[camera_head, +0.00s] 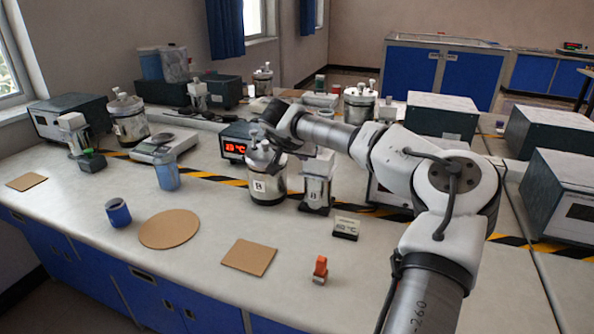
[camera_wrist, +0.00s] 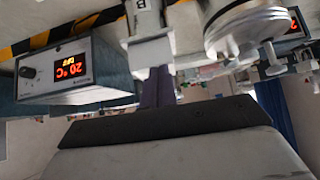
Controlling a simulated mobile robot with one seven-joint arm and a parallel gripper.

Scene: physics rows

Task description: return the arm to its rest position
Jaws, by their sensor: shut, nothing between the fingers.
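My arm reaches from the lower right of the head view across the bench to the left. It ends in my dark gripper (camera_head: 268,118), which is above the metal canister (camera_head: 268,180) labelled B. In the wrist view my gripper (camera_wrist: 157,86) shows as dark fingers held together, shut and empty. The fingertips are hard to make out in the head view. An upright device (camera_head: 317,185) stands just right of the canister, below my forearm. A box with a red display (camera_head: 236,149) stands behind the canister.
A blue cup (camera_head: 118,213), round cork mat (camera_head: 169,229), square cork mat (camera_head: 248,257), small sign (camera_head: 346,228) and orange-topped item (camera_head: 320,269) are at the front. A scale (camera_head: 165,147) and beaker (camera_head: 166,171) stand left. Grey boxes (camera_head: 441,117) stand right. Bare bench lies between the front items.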

